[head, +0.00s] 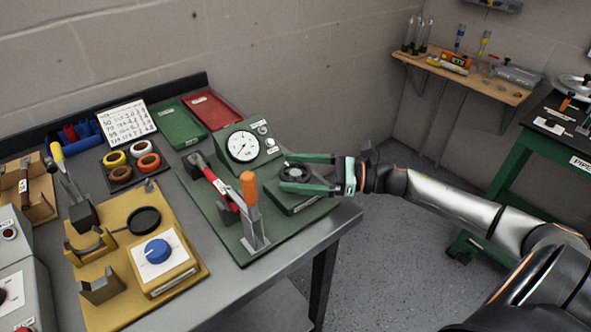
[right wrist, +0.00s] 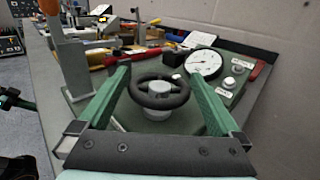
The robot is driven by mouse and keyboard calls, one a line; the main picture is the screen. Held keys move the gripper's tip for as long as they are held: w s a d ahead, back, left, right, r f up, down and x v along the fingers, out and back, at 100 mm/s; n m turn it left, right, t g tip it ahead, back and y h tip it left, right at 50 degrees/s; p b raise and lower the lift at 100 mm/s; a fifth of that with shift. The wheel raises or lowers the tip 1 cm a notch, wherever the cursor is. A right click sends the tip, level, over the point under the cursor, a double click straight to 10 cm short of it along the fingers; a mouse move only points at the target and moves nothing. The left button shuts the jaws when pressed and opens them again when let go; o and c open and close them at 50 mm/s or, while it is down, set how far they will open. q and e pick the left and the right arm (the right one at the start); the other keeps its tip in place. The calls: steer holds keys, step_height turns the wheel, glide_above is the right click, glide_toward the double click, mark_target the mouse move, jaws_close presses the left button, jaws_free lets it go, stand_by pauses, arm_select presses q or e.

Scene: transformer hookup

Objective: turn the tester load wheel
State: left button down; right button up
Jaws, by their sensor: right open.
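The tester load wheel, a small black handwheel (head: 297,171), sits on the right part of the green tester base (head: 247,255). In the right wrist view the wheel (right wrist: 159,91) is seen close up, with a grey hub. My right gripper (head: 283,172) is open, its two green fingers on either side of the wheel; I cannot tell whether they touch the rim. In the right wrist view the fingers (right wrist: 160,85) flank the wheel left and right. The tester's dial gauge (head: 242,146) stands behind the wheel and also shows in the right wrist view (right wrist: 205,63).
An upright orange-handled lever (head: 249,187) and a red-handled part (head: 214,180) stand left of the wheel. A yellow fixture with a blue knob (head: 157,250) lies further left. Green (head: 180,124) and red (head: 212,109) trays are at the back. Open floor lies right of the bench.

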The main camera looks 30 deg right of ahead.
steer(key=shift+w, duration=0.1)
steer(key=c, duration=1.1)
